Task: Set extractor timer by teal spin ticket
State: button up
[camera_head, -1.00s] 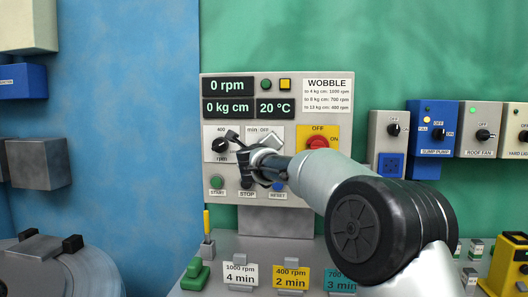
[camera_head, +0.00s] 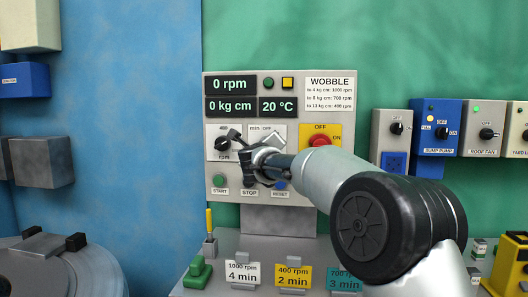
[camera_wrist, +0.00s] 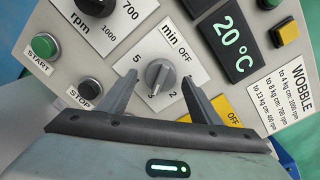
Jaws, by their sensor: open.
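The teal ticket (camera_head: 344,281) stands in the row under the panel and reads 700 rpm and 3 min. My arm partly covers it. The timer knob (camera_wrist: 159,74) is a grey dial with marks min, OFF, 2 and 5 in the wrist view. Its plate (camera_head: 264,129) shows in the head view, but my gripper hides the knob there. My gripper (camera_wrist: 161,92) is open, with one finger on each side of the knob. Contact with it cannot be told. The black rpm knob (camera_head: 221,143) is left of the timer, partly cut off in the wrist view.
The green START button (camera_wrist: 40,46) and black STOP button (camera_wrist: 90,88) sit close to the left finger. A red switch (camera_head: 319,141) on a yellow plate is right of the timer. White (camera_head: 243,273) and yellow (camera_head: 293,276) tickets stand beside the teal one. The display reads 0 rpm.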

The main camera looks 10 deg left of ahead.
jog(key=s, duration=1.6)
jog(key=shift+s+d+r, duration=0.15)
jog(key=shift+s+r, duration=0.1)
jog(key=shift+s, duration=0.15)
